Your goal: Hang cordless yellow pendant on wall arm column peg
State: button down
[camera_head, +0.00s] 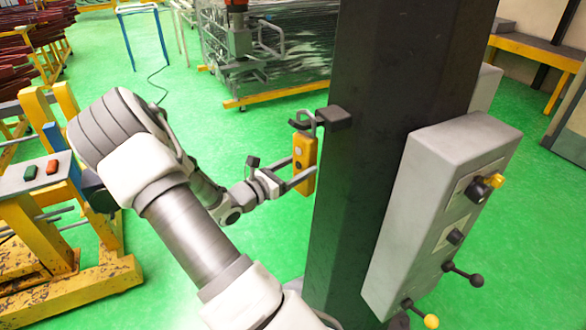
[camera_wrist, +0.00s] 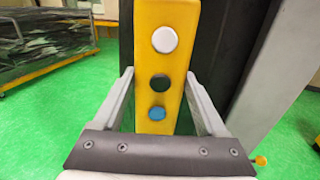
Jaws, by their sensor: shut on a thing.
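The yellow pendant (camera_head: 304,163) is upright beside the dark column (camera_head: 385,110), with a grey hook at its top. In the wrist view the pendant (camera_wrist: 165,60) shows a white, a black and a blue button. My gripper (camera_head: 291,180) is shut on its lower part; in the wrist view the fingers (camera_wrist: 160,100) lie on either side of it. The dark peg (camera_head: 334,118) sticks out from the column to the left. The pendant's hook (camera_head: 303,120) is at the peg's left end; I cannot tell whether it rests on it.
A grey control box (camera_head: 435,215) with knobs and levers is on the column's right side. A yellow frame with a button panel (camera_head: 42,172) stands at the left.

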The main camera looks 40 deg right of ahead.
jog(key=shift+s+d, duration=0.1)
jog(key=shift+d, duration=0.25)
jog(key=shift+s+d+f+b, duration=0.2)
jog(key=shift+d+f+b, duration=0.45)
jog(key=shift+f+b, duration=0.25)
jog(key=shift+c, duration=0.2)
grip_release()
jog(key=shift+o, duration=0.2)
jog(key=shift+a+f, duration=0.1)
